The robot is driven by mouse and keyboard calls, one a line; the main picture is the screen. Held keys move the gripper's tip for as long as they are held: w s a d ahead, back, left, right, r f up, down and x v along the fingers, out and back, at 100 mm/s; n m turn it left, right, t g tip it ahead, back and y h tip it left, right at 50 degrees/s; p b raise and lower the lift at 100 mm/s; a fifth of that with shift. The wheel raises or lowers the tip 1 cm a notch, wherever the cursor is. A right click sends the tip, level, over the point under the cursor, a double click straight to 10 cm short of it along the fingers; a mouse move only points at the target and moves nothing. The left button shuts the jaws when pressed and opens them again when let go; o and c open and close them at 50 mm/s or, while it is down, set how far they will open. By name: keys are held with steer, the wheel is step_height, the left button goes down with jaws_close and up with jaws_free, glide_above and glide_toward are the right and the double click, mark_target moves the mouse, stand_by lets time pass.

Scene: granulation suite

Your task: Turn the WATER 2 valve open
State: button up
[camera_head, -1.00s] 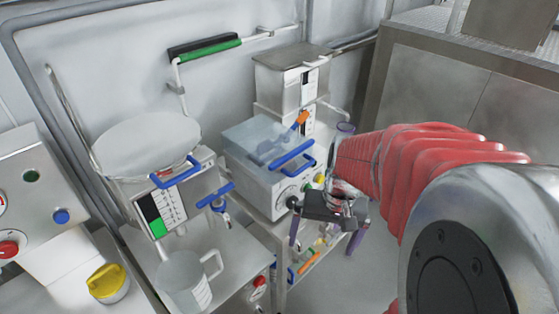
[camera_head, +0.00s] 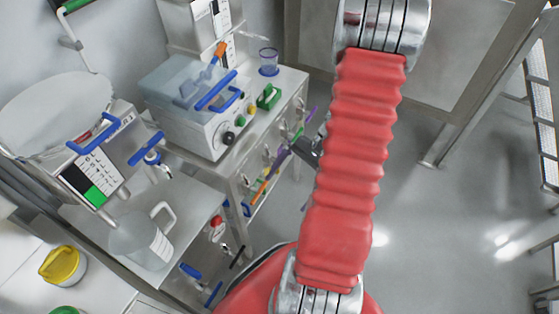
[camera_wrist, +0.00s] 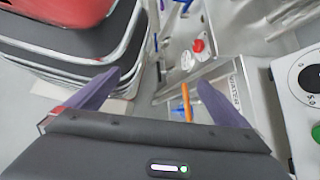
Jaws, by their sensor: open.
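A tag that seems to begin with WATER (camera_wrist: 236,97) is in the wrist view; its number is not clear. An orange valve handle (camera_wrist: 187,100) lies left of it, between my gripper's purple fingers in the picture, not visibly touched. My gripper (camera_wrist: 158,80) is open and empty. In the head view the orange handle (camera_head: 259,190) and a blue handle (camera_head: 240,208) are under the white table's front edge. There my gripper (camera_head: 290,146) is partly hidden behind my arm, beside the table front. I cannot tell for sure which handle is the WATER 2 valve.
A blue-handled machine (camera_head: 200,115) and a blue cup (camera_head: 268,60) stand on the white table (camera_head: 292,84). A red button (camera_head: 216,221) is at the left; it also shows in the wrist view (camera_wrist: 197,45). Open floor (camera_head: 440,225) lies to the right.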

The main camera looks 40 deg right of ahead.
steer(key=w+d+f+m+t, duration=0.1)
steer(key=d+f+m+t, duration=0.4)
steer(key=f+m+t, duration=0.25)
steer(key=w+d+f+m+t, duration=0.1)
steer(key=d+f+m+t, duration=0.55)
steer(key=f, duration=0.25)
steer(key=d, duration=0.1)
steer(key=w+d+r+m+t+h, duration=0.1)
steer(key=d, duration=0.1)
steer(key=w+d+r+m+t+h, duration=0.1)
steer(key=shift+w+d, duration=0.15)
steer(key=shift+d, duration=0.05)
steer(key=shift+w+a, duration=0.1)
steer(key=x, duration=1.3)
steer(key=shift+w, duration=0.35)
steer(key=shift+c, duration=0.3)
